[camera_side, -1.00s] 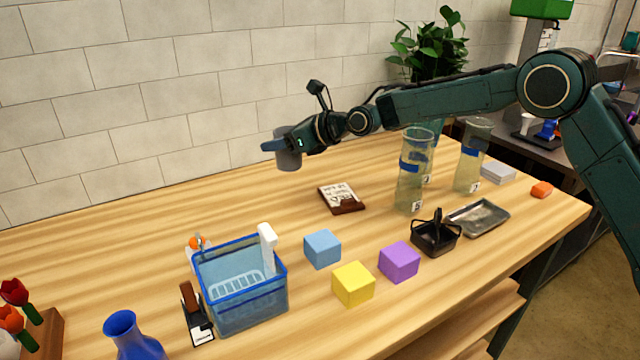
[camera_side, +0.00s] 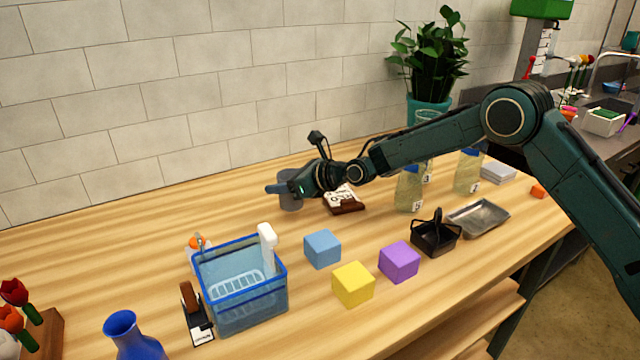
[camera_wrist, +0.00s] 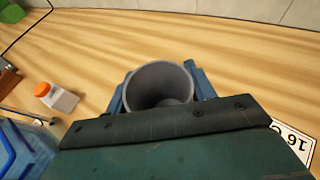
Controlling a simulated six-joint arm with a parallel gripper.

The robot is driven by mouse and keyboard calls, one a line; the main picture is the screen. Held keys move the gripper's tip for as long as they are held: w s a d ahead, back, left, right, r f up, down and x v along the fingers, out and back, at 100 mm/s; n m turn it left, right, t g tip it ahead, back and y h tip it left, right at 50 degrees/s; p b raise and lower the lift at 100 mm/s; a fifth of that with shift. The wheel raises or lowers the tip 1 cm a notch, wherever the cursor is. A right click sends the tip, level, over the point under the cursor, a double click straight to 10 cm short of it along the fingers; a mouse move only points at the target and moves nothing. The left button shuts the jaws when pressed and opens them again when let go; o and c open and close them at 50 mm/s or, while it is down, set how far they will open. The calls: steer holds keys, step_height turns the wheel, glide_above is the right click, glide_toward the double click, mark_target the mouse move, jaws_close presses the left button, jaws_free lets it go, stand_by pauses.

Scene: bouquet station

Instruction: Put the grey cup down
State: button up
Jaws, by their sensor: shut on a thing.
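The grey cup (camera_side: 290,192) is upright in my gripper (camera_side: 284,189), near the back of the wooden table. In the wrist view the cup (camera_wrist: 158,86) shows its open, empty-looking mouth between the two blue fingers of my gripper (camera_wrist: 160,90). My gripper is shut on the cup. The cup's base is at or very near the table top; I cannot tell whether it touches.
A dark-based sign (camera_side: 343,200) stands just right of the cup. A blue bin (camera_side: 245,318), a blue cube (camera_side: 322,249), a yellow cube (camera_side: 353,284) and a purple cube (camera_side: 399,262) are nearer the front. The wooden table (camera_side: 130,235) is clear left of the cup.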

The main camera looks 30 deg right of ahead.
steer(key=shift+f, duration=1.45)
steer(key=o, duration=1.1)
steer(key=shift+f, duration=0.15)
steer(key=shift+r, duration=0.2)
steer(key=shift+s+d+r, duration=0.1)
steer(key=shift+s+d, duration=0.05)
steer(key=shift+s, duration=0.05)
steer(key=shift+v, duration=5.7)
steer(key=shift+r, duration=0.1)
